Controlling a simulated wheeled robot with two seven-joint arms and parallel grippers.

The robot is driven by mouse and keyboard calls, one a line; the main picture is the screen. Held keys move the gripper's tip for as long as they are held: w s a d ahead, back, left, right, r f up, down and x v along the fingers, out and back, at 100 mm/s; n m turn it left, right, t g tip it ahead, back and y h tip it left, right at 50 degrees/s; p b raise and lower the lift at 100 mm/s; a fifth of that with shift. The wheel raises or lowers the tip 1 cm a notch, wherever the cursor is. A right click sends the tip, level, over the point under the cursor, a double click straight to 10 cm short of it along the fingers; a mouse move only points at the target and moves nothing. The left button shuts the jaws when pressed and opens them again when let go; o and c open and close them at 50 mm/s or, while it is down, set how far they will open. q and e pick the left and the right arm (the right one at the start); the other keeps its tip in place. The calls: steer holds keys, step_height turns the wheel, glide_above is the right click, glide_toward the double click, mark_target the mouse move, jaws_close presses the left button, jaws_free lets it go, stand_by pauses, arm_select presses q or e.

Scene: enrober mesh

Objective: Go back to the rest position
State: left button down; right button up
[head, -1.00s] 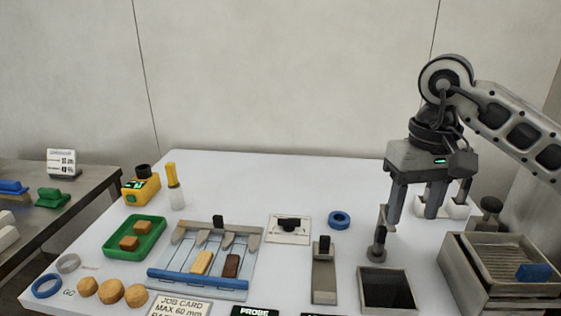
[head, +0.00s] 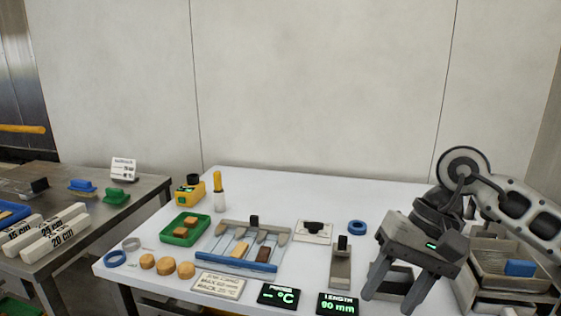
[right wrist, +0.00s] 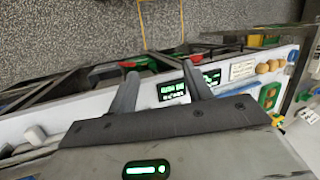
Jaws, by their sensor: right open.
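My right gripper (head: 392,300) is open and empty at the right of the white table (head: 330,190) in the head view. Its fingers point down and toward the front edge, in front of a dark square bin (head: 398,272) that it partly hides. In the right wrist view my right gripper's two fingers (right wrist: 163,88) are spread apart with nothing between them. They point toward the table edge and the grey floor. My left gripper is not in view.
A crate with a blue block (head: 520,267) is close to my right arm. A metal side table (head: 110,215) stands at left.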

steer(key=s+a+r+m+g+y, duration=0.1)
steer(key=s+a+m+y, duration=0.2)
steer(key=a+m+y, duration=0.4)
steer(key=s+a+m+g+y, duration=0.1)
steer(key=s+a+m+y, duration=0.2)
steer(key=a+m+y, duration=0.5)
steer(key=w+d+f+n+t+h, duration=0.35)
steer(key=f+n+t+h, duration=0.5)
steer(key=n, duration=0.75)
steer(key=w+d+f+n+t+h, duration=0.25)
steer(key=d+f+n+t, duration=0.25)
steer(key=n+t, duration=0.9)
steer(key=s+d+f+m+g+h, duration=0.2)
steer(key=s+f+m+g, duration=0.2)
steer(key=f, duration=0.4)
steer(key=s+d+f+m+g+h, duration=0.3)
steer(key=s+f+m+g, duration=0.2)
steer(key=s+f+m, duration=0.2)
steer(key=shift+s+f, duration=0.7)
steer(key=shift+s, duration=0.05)
